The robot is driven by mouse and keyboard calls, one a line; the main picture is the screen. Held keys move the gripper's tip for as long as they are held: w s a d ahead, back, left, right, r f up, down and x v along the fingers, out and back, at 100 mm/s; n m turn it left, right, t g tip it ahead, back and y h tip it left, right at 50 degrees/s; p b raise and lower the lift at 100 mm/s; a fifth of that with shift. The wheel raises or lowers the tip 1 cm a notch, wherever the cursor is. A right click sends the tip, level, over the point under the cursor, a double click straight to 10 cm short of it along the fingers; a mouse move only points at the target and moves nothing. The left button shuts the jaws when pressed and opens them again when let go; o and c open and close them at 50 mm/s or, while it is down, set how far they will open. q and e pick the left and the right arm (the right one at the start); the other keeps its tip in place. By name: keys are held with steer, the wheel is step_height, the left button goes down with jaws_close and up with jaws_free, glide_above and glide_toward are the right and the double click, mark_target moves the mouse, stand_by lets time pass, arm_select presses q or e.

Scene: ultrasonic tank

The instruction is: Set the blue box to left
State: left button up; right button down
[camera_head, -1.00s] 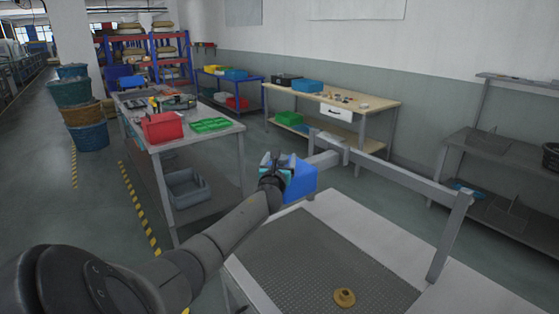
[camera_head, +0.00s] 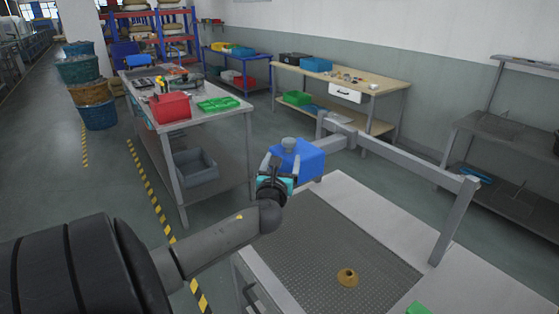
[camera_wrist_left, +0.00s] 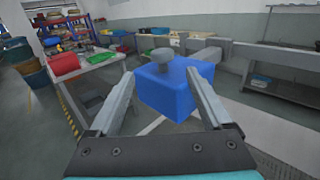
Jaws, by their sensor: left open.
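The blue box (camera_head: 302,160) is at the far end of the mesh-topped tank table, beside the grey frame. A grey knob-like piece (camera_head: 289,144) shows at its top. In the left wrist view the blue box (camera_wrist_left: 172,92) lies ahead between the two fingers. My left gripper (camera_head: 281,167) is open, with its fingers reaching toward the box from the near side. In the wrist view the gripper (camera_wrist_left: 160,76) has one finger on each side of the box. I cannot tell if they touch it. My right gripper is out of view.
A grey frame (camera_head: 400,160) rises over the tank table right of the box. A brass-coloured part (camera_head: 347,277) sits on the mesh (camera_head: 310,240). A workbench with a red bin (camera_head: 170,107) and green tray (camera_head: 217,104) stands at the left. Floor between the tables is clear.

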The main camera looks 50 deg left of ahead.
arm_select(q)
steer(key=shift+v, duration=2)
